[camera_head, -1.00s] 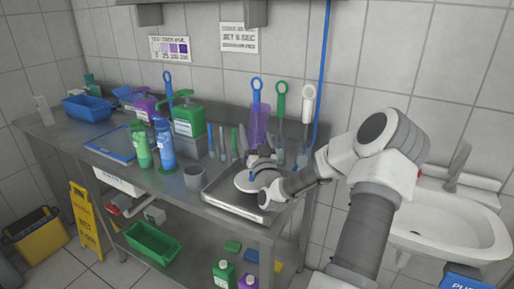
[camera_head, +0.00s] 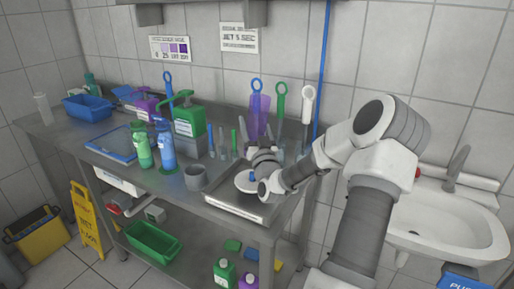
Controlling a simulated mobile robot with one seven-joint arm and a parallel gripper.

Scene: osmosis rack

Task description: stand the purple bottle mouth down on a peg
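The purple bottle (camera_head: 259,116) is tall and see-through. It stands about upright above the steel rack tray (camera_head: 236,204), in front of a blue-looped brush on the wall. Its top end looks broad and flat; its lower end is hidden at my gripper (camera_head: 263,151), so I cannot see its mouth. My gripper appears shut on the lower part of the bottle, though its fingertips are small and partly hidden. Slim blue and green pegs (camera_head: 235,142) stand left of the gripper at the back of the counter. I cannot tell whether a peg is inside the bottle.
A grey cup (camera_head: 196,177), a blue bottle (camera_head: 165,146), a green bottle (camera_head: 142,148) and a green pump jug (camera_head: 189,124) stand left of the tray. A sink (camera_head: 445,225) is at right.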

